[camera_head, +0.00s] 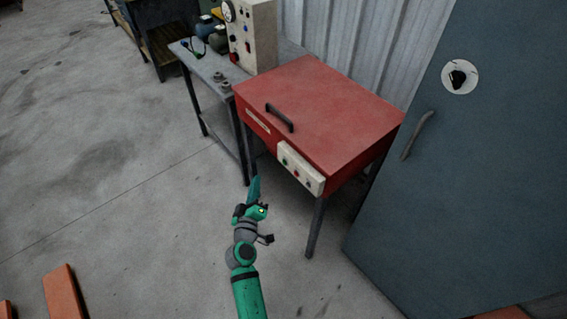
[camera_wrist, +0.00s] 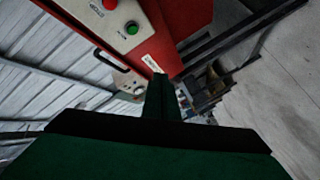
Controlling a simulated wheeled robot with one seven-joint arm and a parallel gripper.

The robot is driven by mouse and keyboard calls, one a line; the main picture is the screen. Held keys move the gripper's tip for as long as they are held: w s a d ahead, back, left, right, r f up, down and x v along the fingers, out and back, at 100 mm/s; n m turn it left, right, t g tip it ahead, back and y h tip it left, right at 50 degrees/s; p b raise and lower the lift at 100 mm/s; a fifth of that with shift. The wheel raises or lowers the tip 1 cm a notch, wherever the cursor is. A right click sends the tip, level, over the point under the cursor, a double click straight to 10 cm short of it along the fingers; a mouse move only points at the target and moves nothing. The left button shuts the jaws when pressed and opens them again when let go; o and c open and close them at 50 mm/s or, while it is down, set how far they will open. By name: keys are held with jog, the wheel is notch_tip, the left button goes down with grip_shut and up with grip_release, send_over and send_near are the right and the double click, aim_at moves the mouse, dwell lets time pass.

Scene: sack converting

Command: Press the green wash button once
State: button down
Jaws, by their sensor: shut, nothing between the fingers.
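The green button (camera_head: 285,161) is at the left end of a pale control panel (camera_head: 301,169) on the front of a red lidded cabinet (camera_head: 318,108). In the wrist view the green button (camera_wrist: 133,28) shows on the same panel, with a red button (camera_wrist: 109,4) beyond it. My gripper (camera_head: 254,182) is shut and empty, in front of the cabinet and to the left of the panel, apart from the button. In the wrist view my gripper's tip (camera_wrist: 160,80) is seen pointing toward the cabinet, below and right of the button.
A grey table (camera_head: 207,68) left of the cabinet carries a pale control box (camera_head: 252,35) and small items. A large dark blue-grey door or cabinet (camera_head: 470,150) with a handle stands to the right. Orange pieces (camera_head: 64,296) lie at lower left. The floor in front is mostly clear.

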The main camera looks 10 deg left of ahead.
jog(key=shift+w, duration=0.1)
jog(key=w+d, duration=0.5)
jog(key=w, duration=0.1)
jog(key=shift+w+d, duration=0.25)
jog(key=shift+w, duration=0.1)
dwell(2.1)
jog(key=shift+w+d, duration=0.25)
jog(key=shift+w, duration=0.05)
jog(key=shift+w+d, duration=0.3)
jog(key=shift+w, duration=0.05)
dwell(1.1)
jog(key=shift+s+a, duration=0.55)
jog(key=shift+s, duration=0.1)
jog(key=shift+s, duration=0.1)
jog(key=shift+s+a, duration=0.8)
jog(key=shift+s, duration=0.15)
jog(key=shift+s+a, duration=0.75)
jog(key=shift+s, duration=0.2)
